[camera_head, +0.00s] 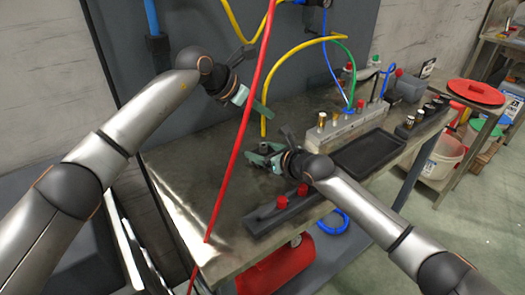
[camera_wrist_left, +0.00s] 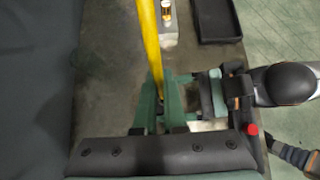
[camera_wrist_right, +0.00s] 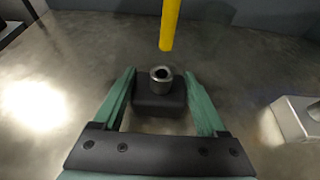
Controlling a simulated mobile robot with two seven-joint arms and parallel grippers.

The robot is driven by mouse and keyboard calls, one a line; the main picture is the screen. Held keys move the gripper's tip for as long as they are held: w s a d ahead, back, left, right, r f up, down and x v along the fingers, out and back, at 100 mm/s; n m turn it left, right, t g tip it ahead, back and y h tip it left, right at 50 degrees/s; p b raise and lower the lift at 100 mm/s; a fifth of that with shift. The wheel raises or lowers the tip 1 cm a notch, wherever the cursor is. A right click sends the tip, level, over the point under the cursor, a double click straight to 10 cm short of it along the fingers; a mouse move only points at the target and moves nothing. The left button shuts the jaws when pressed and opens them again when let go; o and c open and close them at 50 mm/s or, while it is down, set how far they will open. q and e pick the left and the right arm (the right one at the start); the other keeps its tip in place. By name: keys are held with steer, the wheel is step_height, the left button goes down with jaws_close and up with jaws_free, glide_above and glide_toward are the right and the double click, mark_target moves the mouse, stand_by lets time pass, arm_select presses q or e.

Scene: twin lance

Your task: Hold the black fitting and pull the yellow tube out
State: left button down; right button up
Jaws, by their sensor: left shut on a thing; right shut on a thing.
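The black fitting (camera_wrist_right: 158,98), a dark block with a metal collar around a round hole, stands on the table between the fingers of my right gripper (camera_wrist_right: 160,90). That gripper is shut on its sides; the fitting also shows in the head view (camera_head: 265,148). My left gripper (camera_head: 258,106) is shut on the yellow tube (camera_wrist_left: 148,40), above the fitting. The tube's lower end (camera_wrist_right: 168,42) hangs free above the collar, with a visible gap, and the hole looks empty.
A red hose (camera_head: 240,140) crosses in front of the table (camera_head: 185,165). A grey manifold (camera_head: 345,126) with fittings and a black tray (camera_head: 368,152) lie to the right. A dark bar with red knobs (camera_head: 285,212) lies near the front edge.

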arm_select(q)
steer(key=shift+r, duration=1.2)
arm_select(e)
steer(key=o, duration=1.4)
steer(key=shift+c, duration=0.2)
steer(key=v, duration=1)
steer(key=shift+s+d+r, duration=0.4)
steer(key=shift+s+d, duration=0.1)
steer(key=shift+s, duration=0.2)
